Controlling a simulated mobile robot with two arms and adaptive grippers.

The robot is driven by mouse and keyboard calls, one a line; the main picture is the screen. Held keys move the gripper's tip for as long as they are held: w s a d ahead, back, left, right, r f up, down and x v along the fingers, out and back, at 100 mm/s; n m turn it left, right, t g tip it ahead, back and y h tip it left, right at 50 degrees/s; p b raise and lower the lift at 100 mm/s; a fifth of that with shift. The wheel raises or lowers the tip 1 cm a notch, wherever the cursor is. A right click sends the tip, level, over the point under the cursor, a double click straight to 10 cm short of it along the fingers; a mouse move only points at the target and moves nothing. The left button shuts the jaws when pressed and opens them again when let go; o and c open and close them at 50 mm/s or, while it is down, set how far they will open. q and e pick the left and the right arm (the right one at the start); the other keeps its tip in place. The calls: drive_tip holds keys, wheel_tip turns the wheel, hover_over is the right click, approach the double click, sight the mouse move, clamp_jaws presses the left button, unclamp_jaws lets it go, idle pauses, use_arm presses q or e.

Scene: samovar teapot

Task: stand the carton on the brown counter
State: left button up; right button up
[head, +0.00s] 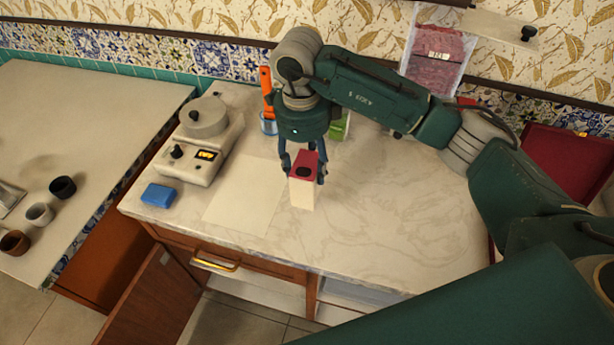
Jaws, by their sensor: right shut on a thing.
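The carton (301,195) is a small white box with a red top that bears a dark round mark. It is upright between the fingers of my right gripper (304,175), which points down and is shut on it. The carton is over the middle of the counter with the pale marbled top (390,215) and brown wooden front. I cannot tell whether its base touches the top. My left gripper is not in view.
A pale scale-like device (197,150), a blue block (158,195) and a cream sheet (243,198) are at left. An orange-handled item (266,80) in a blue cup and a green item (340,128) stand behind. The counter's right front is clear.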

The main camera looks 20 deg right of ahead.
drive_tip(key=shift+f, duration=0.8)
wheel_tip(320, 180, down, 4)
drive_tip(key=shift+p, duration=0.75)
drive_tip(key=shift+f, duration=0.3)
drive_tip(key=o, duration=1.7)
